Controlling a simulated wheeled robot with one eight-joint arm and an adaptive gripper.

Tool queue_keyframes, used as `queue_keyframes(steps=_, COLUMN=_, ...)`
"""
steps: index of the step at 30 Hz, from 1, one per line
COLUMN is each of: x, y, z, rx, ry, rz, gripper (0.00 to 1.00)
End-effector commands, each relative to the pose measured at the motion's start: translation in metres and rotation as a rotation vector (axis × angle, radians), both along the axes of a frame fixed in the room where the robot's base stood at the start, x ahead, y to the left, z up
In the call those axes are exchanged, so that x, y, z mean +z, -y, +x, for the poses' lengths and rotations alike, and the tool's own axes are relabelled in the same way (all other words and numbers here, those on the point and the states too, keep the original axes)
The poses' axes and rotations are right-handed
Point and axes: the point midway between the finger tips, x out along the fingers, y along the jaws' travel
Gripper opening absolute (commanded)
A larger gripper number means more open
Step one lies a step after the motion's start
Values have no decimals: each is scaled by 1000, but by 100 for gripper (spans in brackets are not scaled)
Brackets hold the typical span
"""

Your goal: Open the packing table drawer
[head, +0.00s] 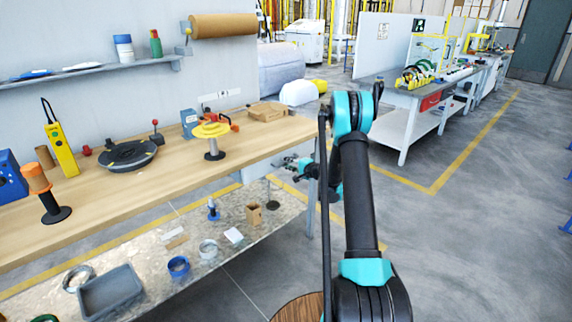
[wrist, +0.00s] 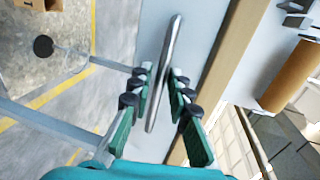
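The packing table (head: 175,150) has a long wooden top and stands on the left in the head view. In the wrist view, a light grey drawer front (wrist: 203,45) lies under the wooden edge, with a slim metal bar handle (wrist: 175,35) on it. My gripper (wrist: 162,76) is open, with one pair of teal and black fingers on each side of the handle. The handle runs between them; I cannot tell whether either side touches it.
The lower shelf (head: 130,250) holds a grey tray (head: 108,292), rolls and a small box. Grey table legs (wrist: 45,122) stand near my gripper. Floor to the right is clear.

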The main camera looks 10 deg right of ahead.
Motion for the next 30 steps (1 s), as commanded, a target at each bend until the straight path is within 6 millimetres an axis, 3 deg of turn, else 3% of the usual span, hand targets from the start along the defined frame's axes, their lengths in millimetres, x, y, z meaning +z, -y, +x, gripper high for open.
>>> queue_keyframes(steps=12, x=-2, y=-6, z=8, rx=-1, ry=0, rz=0, gripper=18)
queue_keyframes(steps=17, x=-2, y=-5, z=8, rx=-1, ry=0, rz=0, gripper=1)
queue_keyframes(steps=30, x=-2, y=-5, z=8, rx=0, ry=0, rz=0, gripper=0)
